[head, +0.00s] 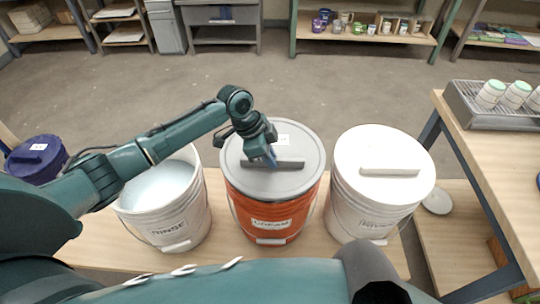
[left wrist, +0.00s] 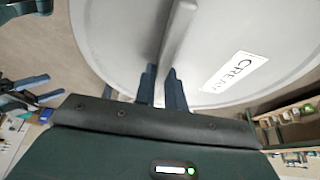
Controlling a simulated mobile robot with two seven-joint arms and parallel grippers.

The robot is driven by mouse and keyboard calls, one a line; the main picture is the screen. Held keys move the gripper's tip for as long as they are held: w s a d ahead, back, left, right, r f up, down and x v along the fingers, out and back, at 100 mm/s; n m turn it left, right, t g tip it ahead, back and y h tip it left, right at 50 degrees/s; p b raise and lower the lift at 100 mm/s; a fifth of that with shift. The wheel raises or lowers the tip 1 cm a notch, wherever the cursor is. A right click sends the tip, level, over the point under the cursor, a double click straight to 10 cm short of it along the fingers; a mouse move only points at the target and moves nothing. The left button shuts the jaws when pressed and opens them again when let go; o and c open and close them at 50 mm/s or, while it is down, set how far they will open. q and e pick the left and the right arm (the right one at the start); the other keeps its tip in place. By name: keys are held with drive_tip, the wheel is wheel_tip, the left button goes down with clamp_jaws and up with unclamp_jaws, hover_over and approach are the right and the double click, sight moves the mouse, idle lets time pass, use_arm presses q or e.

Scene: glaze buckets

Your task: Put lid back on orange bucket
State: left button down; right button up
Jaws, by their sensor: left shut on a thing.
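The orange bucket (head: 270,218) stands in the middle of the low wooden bench. Its round grey lid (head: 304,142) lies over its mouth, roughly level and lined up with the rim; whether it touches all round I cannot tell. My left gripper (head: 270,158) is shut on the lid's dark bar handle (head: 290,165) from above. In the left wrist view, the fingers (left wrist: 163,88) pinch the handle (left wrist: 178,32), and the lid (left wrist: 225,35) bears a label reading CREAM. The bucket's inside is hidden.
An open white bucket (head: 185,212) marked RINSE stands left and a white lidded bucket (head: 378,205) right, both close to the orange one. A blue-lidded container (head: 36,160) is far left. A wooden table (head: 500,165) with a cup tray (head: 480,115) is at right.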

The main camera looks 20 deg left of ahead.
use_arm(q)
drive_tip(key=shift+f, duration=0.35)
idle(0.3)
drive_tip(key=shift+f, duration=0.45)
idle(1.2)
drive_tip(key=c, duration=1.6)
unclamp_jaws()
drive_tip(key=o, duration=0.7)
drive_tip(key=shift+p, duration=0.35)
